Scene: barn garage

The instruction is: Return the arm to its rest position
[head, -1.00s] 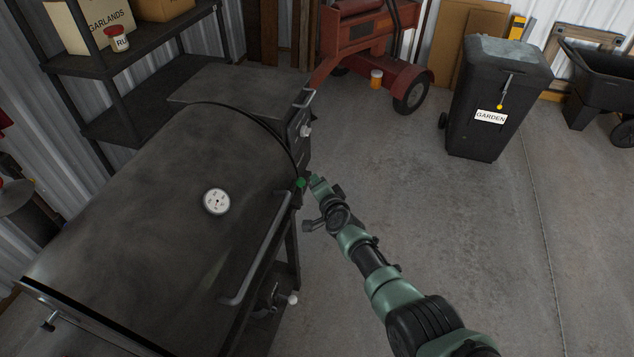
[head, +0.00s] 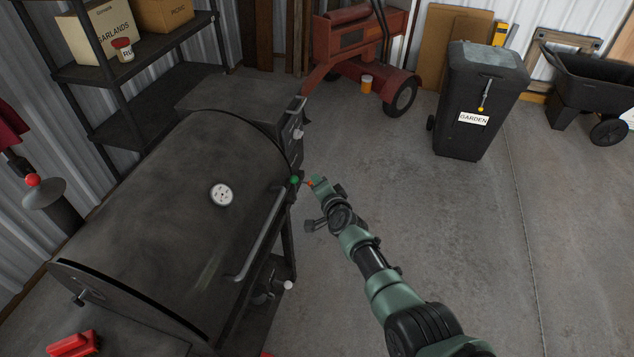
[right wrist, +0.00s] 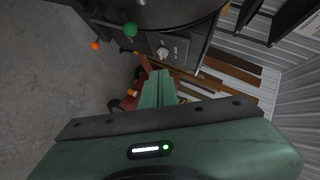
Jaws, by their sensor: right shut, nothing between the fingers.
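My right arm, green and black, reaches in from the bottom right in the head view. Its gripper (head: 314,184) is shut and empty, beside the right end of the black grill (head: 150,220). The right wrist view shows the shut green fingers (right wrist: 158,88) pointing up the picture, with the grill's side and a pale knob (right wrist: 163,53) beyond them. A green ball (right wrist: 130,30) and an orange ball (right wrist: 95,45) show there too; the green one also appears by the grill in the head view (head: 294,180). My left gripper is not in view.
The grill's lid is down, with a long handle (head: 262,235) on its front. A dark shelf (head: 150,100) stands behind it. A black garden bin (head: 478,95), a red machine (head: 360,50) and a wheelbarrow (head: 595,85) stand farther back. The concrete floor (head: 450,220) right of the grill is clear.

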